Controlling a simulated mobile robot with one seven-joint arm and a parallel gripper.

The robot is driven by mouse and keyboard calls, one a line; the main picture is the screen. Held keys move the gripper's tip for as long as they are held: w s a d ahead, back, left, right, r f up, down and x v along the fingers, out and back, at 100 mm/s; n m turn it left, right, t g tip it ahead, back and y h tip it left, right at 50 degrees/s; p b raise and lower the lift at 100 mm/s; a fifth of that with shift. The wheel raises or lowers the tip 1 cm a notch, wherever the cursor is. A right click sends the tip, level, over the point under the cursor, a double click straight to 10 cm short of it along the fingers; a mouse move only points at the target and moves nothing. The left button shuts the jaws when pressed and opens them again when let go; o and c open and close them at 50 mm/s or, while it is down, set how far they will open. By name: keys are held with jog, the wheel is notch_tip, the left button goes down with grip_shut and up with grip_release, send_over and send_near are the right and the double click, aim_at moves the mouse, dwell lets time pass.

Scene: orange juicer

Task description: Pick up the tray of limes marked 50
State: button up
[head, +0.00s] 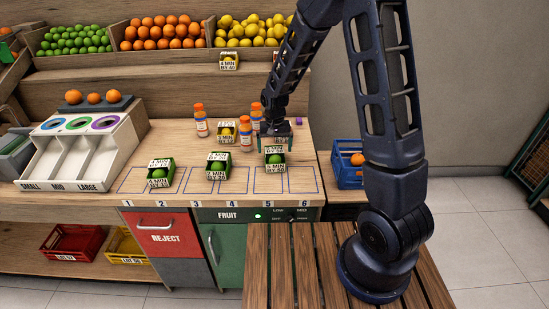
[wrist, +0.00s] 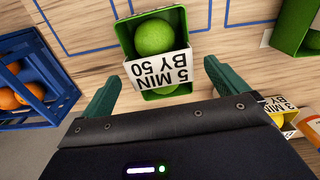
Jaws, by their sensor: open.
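The green tray marked "5 MIN BY 50" (wrist: 158,68) holds limes (wrist: 154,37) and lies straight ahead of my fingers in the wrist view. In the head view this tray (head: 275,162) sits on the counter at the back of the marked boxes 5 and 6. My gripper (wrist: 162,72) is open and empty, with one green finger to each side of the tray's near end and gaps between. In the head view my gripper (head: 275,133) is just behind and above the tray. I cannot tell the exact height of the fingertips.
Two more green lime trays stand left, one in the middle (head: 218,168) and one further left (head: 158,176). Orange-capped bottles (head: 246,134) and a yellow-fruit tray (head: 226,135) stand close behind left. A blue crate (head: 347,178) with oranges is to the right.

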jog(key=shift+s+f, duration=0.2)
jog(key=shift+f, duration=2.45)
jog(key=c, duration=1.2)
jog(key=shift+o, duration=0.2)
jog(key=shift+r, duration=0.1)
